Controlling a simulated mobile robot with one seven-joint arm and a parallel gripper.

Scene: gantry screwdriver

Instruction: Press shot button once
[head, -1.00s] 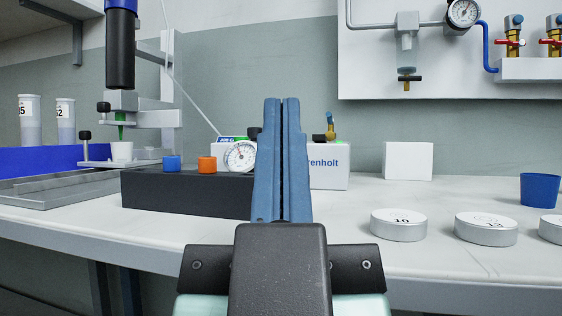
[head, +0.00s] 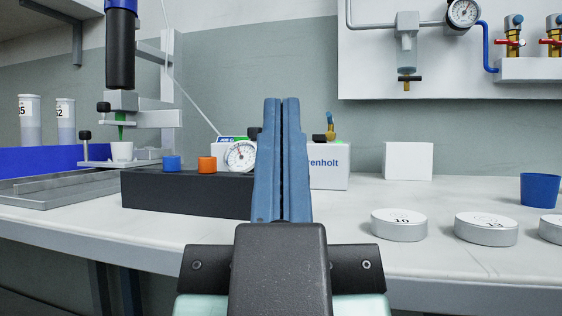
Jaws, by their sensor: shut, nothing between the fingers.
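My gripper (head: 281,102) is shut and empty, its two blue fingers upright in the middle of the head view. Left of it, a black block (head: 186,192) lies on the bench. A blue button-like cap (head: 171,163) and an orange one (head: 207,164) stand on its top; I see no label telling which is the shot button. A round gauge (head: 240,156) stands beside the orange cap. My fingers hide what lies right of the gauge. In the picture the fingers do not overlap either cap.
A white box (head: 328,168) with a dispenser controller look stands behind my gripper. A gantry with a black screwdriver-like tool (head: 120,55) is at left, above a small white cup (head: 121,151). Several round tins (head: 398,225) and a blue cup (head: 540,189) are at right. The front bench is clear.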

